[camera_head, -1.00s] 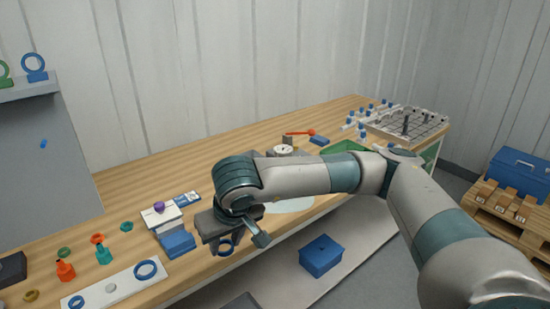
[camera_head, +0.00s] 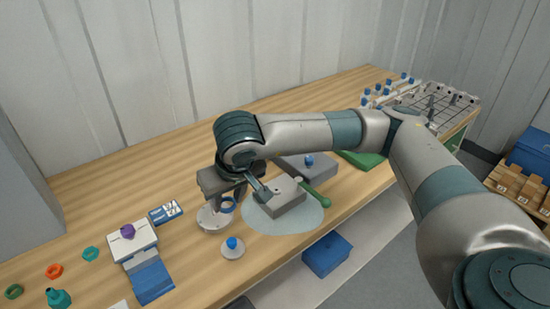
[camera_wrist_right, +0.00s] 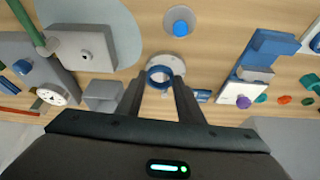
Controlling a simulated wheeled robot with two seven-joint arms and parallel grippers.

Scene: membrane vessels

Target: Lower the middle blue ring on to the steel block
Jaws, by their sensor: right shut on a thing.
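My right gripper (camera_head: 228,198) is shut on a blue ring (camera_head: 229,206). In the right wrist view the ring (camera_wrist_right: 160,76) sits between the two fingertips (camera_wrist_right: 158,82). The steel block (camera_head: 287,204) is a grey block on a pale blue round mat (camera_head: 310,218), to the right of the gripper. In the right wrist view the block (camera_wrist_right: 82,47) is at the upper left, apart from the ring. My wrist covers part of the block in the head view. My left gripper is not in view.
A pale round disc (camera_head: 210,222) lies below the ring. A disc with a blue knob (camera_head: 232,251) lies nearer the front edge. A green-handled tool (camera_head: 314,194) lies beside the block. A larger grey block with a blue knob (camera_head: 296,169) stands behind. A blue holder (camera_head: 151,282) is at left.

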